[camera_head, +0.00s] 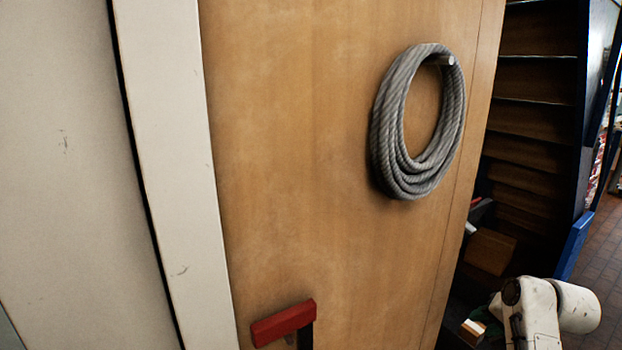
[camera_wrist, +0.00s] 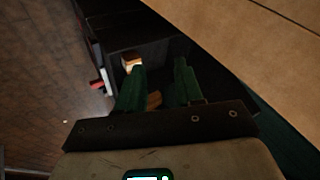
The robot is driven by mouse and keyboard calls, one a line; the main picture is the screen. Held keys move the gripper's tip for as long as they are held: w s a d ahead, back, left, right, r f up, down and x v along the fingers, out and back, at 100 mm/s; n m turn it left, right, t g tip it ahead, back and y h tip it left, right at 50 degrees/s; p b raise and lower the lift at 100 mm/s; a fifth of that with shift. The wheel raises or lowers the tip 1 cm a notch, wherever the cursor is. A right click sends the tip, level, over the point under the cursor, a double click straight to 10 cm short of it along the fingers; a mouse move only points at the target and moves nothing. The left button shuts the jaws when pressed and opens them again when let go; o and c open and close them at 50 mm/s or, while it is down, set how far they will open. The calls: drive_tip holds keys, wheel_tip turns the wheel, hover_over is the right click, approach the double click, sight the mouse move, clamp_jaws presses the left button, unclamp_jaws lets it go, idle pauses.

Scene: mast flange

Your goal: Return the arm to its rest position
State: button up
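My arm (camera_head: 548,312) shows at the lower right of the head view, its white links in front of the dark shelving. My gripper (camera_wrist: 158,75) shows in the wrist view, with two green fingers standing apart and nothing visible held between them. Past the fingers are a dark shelf space and a small pale-ended block. In the head view the gripper is mostly hidden; a bit of green shows left of the white link.
A wooden panel (camera_head: 320,130) fills the middle, with a coiled grey rope (camera_head: 390,130) hung on it and a red-topped handle (camera_head: 283,323) low down. Dark shelves (camera_head: 530,130) stand at the right, with a blue edge and brick-coloured floor (camera_head: 598,250) beyond.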

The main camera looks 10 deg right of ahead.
drive_tip(key=s+a+f+n+g, duration=0.3)
drive_tip(key=s+a+f+n, duration=0.3)
drive_tip(key=s+a+f, duration=0.85)
drive_tip(key=s+a+n+g, duration=0.1)
drive_tip(key=s+a, duration=0.3)
drive_tip(key=s, duration=0.6)
drive_tip(key=s+a+n+g, duration=0.2)
drive_tip(key=s+a+n, duration=0.1)
drive_tip(key=s, duration=0.7)
drive_tip(key=shift+a+n, duration=0.4)
drive_tip(key=shift+s, duration=0.1)
drive_tip(key=shift+c, duration=0.2)
